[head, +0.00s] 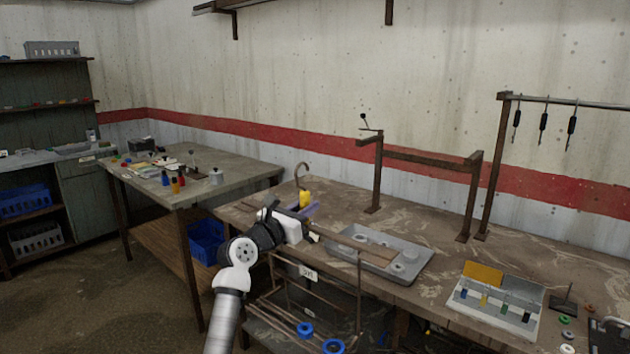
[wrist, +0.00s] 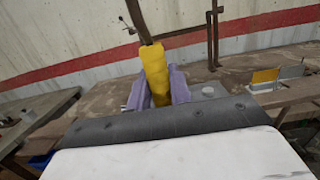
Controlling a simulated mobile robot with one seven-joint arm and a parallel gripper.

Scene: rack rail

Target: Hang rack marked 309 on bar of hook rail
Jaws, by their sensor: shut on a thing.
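My gripper (head: 308,209) has purple jaws, shut on a yellow grip (head: 305,198) with a brown hook (head: 302,170) rising above it. In the wrist view the yellow grip (wrist: 155,75) stands between the purple jaws (wrist: 157,92). A brown wire rack (head: 359,295) hangs below, in front of the bench; its white label (head: 308,273) is too small to read surely. My arm hides where grip and rack join. A brown rail with a level bar (head: 425,158) on two posts stands on the bench, right of and beyond my gripper.
A grey tray (head: 425,262) with round pieces lies right of my gripper. A taller rail (head: 585,103) with several dark hanging tools stands farther right. A white box (head: 540,318) sits at the bench front. Blue rings (head: 333,346) show low by the rack.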

